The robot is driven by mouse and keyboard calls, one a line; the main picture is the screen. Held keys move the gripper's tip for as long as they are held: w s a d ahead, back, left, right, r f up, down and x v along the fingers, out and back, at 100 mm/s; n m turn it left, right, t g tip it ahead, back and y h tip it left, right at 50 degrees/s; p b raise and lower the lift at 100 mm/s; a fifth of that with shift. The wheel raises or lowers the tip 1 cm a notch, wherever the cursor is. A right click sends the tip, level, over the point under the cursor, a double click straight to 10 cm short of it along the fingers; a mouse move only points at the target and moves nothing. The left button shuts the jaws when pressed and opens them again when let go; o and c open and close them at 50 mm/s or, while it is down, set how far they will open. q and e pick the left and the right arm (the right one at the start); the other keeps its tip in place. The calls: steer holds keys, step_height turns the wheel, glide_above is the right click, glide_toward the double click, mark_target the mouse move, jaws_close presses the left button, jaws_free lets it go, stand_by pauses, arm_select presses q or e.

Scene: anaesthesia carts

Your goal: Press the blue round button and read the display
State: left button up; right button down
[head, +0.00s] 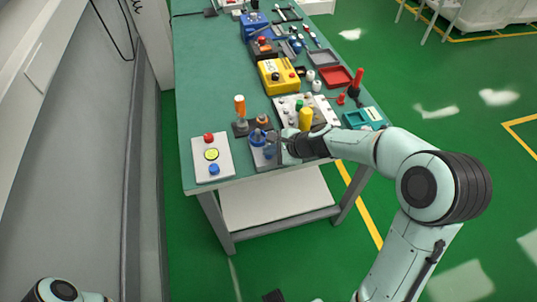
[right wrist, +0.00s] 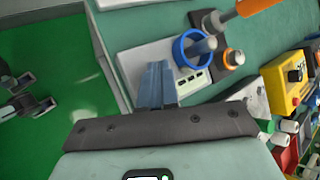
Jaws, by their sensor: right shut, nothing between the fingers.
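A light-grey plate (head: 262,157) lies at the near edge of the green table, with blue parts on it. In the right wrist view it bears a blue ring (right wrist: 178,47) around a grey post and a small white window with dark marks (right wrist: 194,84), too small to read. A white panel (head: 200,172) to its left carries a red, a yellow and a blue round button (head: 214,169). My right gripper (head: 277,146) is shut and empty over the grey plate; whether it touches is unclear. My left gripper (right wrist: 32,92) is open, away from the table.
An orange-handled lever (head: 239,107) stands behind the plate. A white board with a green and a yellow knob (head: 306,119) lies right of it, near my right arm. A yellow box (head: 278,78) and red tray (head: 335,77) are farther back.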

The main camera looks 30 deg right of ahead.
mark_target(271, 157)
arm_select(q)
steer(key=shift+s+f, duration=0.1)
steer(key=shift+f, duration=0.1)
arm_select(e)
steer(key=shift+f, duration=0.2)
arm_select(q)
steer(key=shift+w+r+p, duration=0.35)
steer(key=shift+r+p, duration=0.1)
steer(key=shift+r, duration=0.25)
arm_select(e)
steer(key=shift+r, duration=0.8)
steer(key=shift+r+p, duration=0.4)
steer(key=shift+r, duration=0.15)
step_height(271, 157, up, 4)
steer(key=p, duration=0.3)
arm_select(q)
steer(key=w+r, duration=0.1)
steer(key=r, duration=0.2)
steer(key=w+r, duration=0.1)
steer(key=shift+w+r, duration=0.25)
steer(key=shift+w, duration=0.1)
steer(key=shift+s, duration=0.15)
arm_select(e)
steer(key=shift+f, duration=0.1)
